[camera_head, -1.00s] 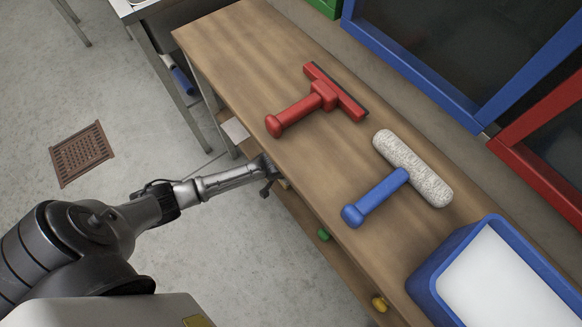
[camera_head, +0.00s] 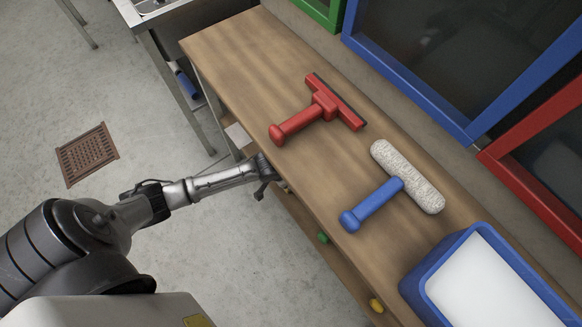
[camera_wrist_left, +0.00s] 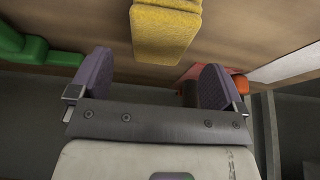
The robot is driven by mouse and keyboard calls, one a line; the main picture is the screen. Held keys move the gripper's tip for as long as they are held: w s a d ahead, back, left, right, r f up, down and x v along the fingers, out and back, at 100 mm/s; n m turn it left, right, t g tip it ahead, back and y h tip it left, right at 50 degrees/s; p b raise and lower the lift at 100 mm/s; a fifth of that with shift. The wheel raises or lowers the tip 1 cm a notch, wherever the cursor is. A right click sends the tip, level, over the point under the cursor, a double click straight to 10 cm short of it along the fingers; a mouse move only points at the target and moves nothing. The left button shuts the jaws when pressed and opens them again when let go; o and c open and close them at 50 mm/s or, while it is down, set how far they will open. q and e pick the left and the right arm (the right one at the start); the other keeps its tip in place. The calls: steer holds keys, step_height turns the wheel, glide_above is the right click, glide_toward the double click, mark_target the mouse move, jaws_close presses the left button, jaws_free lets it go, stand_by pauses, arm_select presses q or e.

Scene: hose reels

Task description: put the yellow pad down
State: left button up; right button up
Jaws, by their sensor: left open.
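The yellow pad (camera_wrist_left: 165,30) is a rough yellow block in the left wrist view, against a brown wooden surface. It lies beyond my left gripper's fingertips, centred between them, with no finger touching it. My left gripper (camera_wrist_left: 156,75) is open, its two purple finger pads wide apart with nothing between them. In the head view my left gripper (camera_head: 264,172) is at the bench's near long edge, its tips partly hidden under the benchtop. The pad cannot be made out for certain there. My right gripper is not in view.
The benchtop (camera_head: 240,70) holds a red squeegee (camera_head: 322,105), a blue-handled roller (camera_head: 408,176) and a blue tub (camera_head: 415,285). On the lower shelf are a green item (camera_head: 323,237) and a yellow item (camera_head: 376,305). In the wrist view, a green object (camera_wrist_left: 35,50) and a red-orange object (camera_wrist_left: 240,83) flank the pad.

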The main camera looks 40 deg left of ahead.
arm_select(q)
steer(key=s+d+r+p, duration=0.1)
steer(key=s+d+r, duration=0.2)
steer(key=s+r, duration=0.4)
steer(key=s+d+r+g+p, duration=0.1)
steer(key=s+d+r, duration=0.3)
steer(key=s+r, duration=0.4)
steer(key=s, duration=0.6)
steer(key=shift+s+d+y, duration=0.15)
steer(key=shift+s+y, duration=0.05)
steer(key=shift+y, duration=0.1)
steer(key=shift+r+p, duration=0.15)
steer(key=shift+p, duration=0.15)
step_height(320, 180, up, 51)
steer(key=p, duration=5.1)
steer(key=shift+r, duration=0.1)
